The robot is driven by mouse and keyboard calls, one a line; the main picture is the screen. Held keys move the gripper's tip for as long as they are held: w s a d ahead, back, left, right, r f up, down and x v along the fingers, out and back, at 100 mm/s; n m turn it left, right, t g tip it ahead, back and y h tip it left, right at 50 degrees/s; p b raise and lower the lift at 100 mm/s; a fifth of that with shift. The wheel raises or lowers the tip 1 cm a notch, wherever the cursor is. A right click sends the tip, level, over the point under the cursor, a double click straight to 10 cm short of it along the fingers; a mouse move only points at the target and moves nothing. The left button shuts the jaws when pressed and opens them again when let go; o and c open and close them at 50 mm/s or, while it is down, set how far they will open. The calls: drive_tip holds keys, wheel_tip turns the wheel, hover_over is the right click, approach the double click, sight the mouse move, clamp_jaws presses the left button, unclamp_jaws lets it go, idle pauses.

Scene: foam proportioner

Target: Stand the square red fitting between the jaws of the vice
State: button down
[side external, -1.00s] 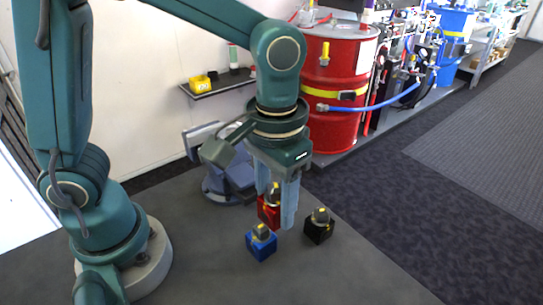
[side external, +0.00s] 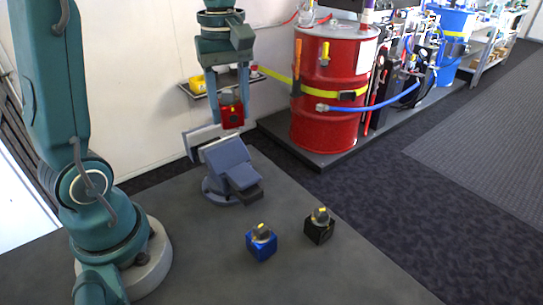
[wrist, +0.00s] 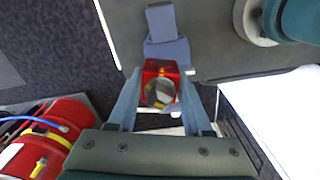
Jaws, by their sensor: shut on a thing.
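The square red fitting (side external: 232,115) with a dark round cap is held upright between the fingers of my gripper (side external: 229,104), which is shut on it. It hangs above the vice, near its back jaw in the side view, clear of it as far as I can see. The vice (side external: 231,167) is blue-grey and stands on the dark table with its jaws tilted. In the wrist view, the red fitting (wrist: 160,72) sits between my gripper's fingers (wrist: 160,95), and part of the vice (wrist: 166,50) shows beyond it. The fitting hides part of the vice there.
A blue fitting (side external: 262,244) and a black fitting (side external: 319,228) stand on the table (side external: 200,260) in front of the vice. A small shelf (side external: 190,90) with a yellow bin is on the wall behind my gripper. A red drum (side external: 330,120) stands to the right.

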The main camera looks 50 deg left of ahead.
sight(212, 130)
drive_tip(key=s+a+n, duration=0.1)
drive_tip(key=a+n, duration=0.2)
drive_tip(key=a, duration=0.3)
drive_tip(key=shift+s+a+f, duration=0.1)
drive_tip(key=shift+f, duration=1.85)
drive_tip(key=shift+s+a+f, duration=0.1)
drive_tip(key=shift+f, duration=1.85)
drive_tip(key=shift+c, duration=1.2)
unclamp_jaws()
